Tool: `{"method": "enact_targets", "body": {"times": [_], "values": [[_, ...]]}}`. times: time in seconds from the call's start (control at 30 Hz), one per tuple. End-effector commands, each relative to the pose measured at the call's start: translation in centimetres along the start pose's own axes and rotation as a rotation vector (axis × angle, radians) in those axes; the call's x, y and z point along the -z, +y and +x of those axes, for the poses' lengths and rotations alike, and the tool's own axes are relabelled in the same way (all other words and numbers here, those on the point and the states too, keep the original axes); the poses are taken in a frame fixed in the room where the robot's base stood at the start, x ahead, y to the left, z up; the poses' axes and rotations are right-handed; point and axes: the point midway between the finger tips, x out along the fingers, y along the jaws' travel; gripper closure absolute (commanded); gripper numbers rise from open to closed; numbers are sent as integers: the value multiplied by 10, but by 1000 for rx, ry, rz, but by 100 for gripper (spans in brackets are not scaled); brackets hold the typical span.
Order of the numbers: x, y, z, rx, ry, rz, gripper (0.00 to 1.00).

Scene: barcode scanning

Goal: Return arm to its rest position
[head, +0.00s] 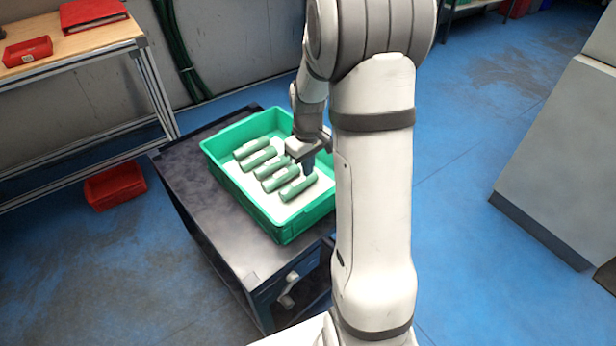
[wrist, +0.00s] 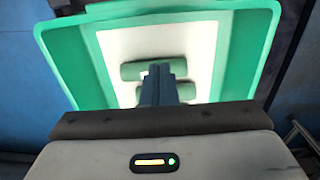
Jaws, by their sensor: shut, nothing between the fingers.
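My gripper (head: 308,166) hangs over the right end of a green crate (head: 290,230) in the head view. It is shut and empty. It also shows in the wrist view (wrist: 157,70), its fingers together in front of the crate's pale floor. The crate (wrist: 232,15) holds several green cylinders lying side by side. In the head view the nearest cylinder (head: 298,187) lies just below the fingertips; I cannot tell whether they touch. In the wrist view one cylinder (wrist: 132,70) is partly hidden behind the fingers. My arm covers the crate's right side in the head view.
The crate stands on a dark cart (head: 215,225). A workbench (head: 80,50) with red items is at the upper left. A red bin (head: 115,186) sits on the blue floor. A grey cabinet (head: 570,150) stands at the right, with open floor between it and my arm.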

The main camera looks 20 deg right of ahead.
Motion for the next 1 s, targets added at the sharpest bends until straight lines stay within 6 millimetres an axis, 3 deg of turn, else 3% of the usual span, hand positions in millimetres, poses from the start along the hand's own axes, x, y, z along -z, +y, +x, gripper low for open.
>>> {"method": "enact_targets", "body": {"times": [0.37, 0.47, 0.57, 0.8, 1.0], "values": [[-2, -3, -20, -2, 4, 4, 100], [-8, -14, -45, -11, 20, 21, 100], [-21, -34, -83, -23, 45, 55, 100], [-71, -89, -169, -43, 119, 162, 100], [-116, -127, -215, -45, 179, 247, 100]]}}
